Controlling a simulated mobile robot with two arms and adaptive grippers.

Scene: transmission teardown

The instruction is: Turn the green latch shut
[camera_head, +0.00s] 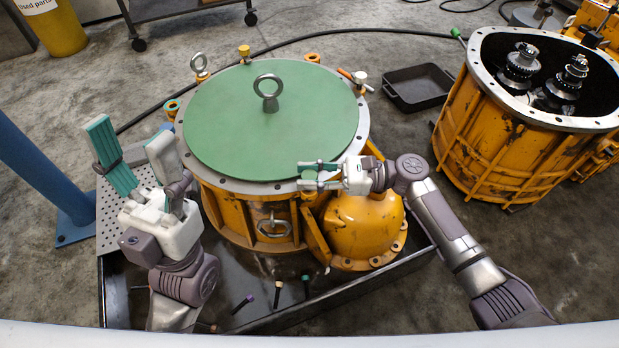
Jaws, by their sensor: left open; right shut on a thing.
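The round green cover (235,135) lies on the orange transmission housing (240,212), with an eyebolt (268,92) standing on top. My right gripper (306,174) is at the front right rim of the cover, shut on what appears to be the green latch. The fingers hide most of the latch, so I cannot tell its angle. My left gripper (124,158) is open and empty, raised left of the housing, apart from it.
Other clamps, including a red-handled one (345,74), sit around the rim. A dark tray (350,300) lies under the housing. An open orange housing (490,130) with gears stands at right; an empty black bin (418,88) is behind. A blue post (45,175) is at left.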

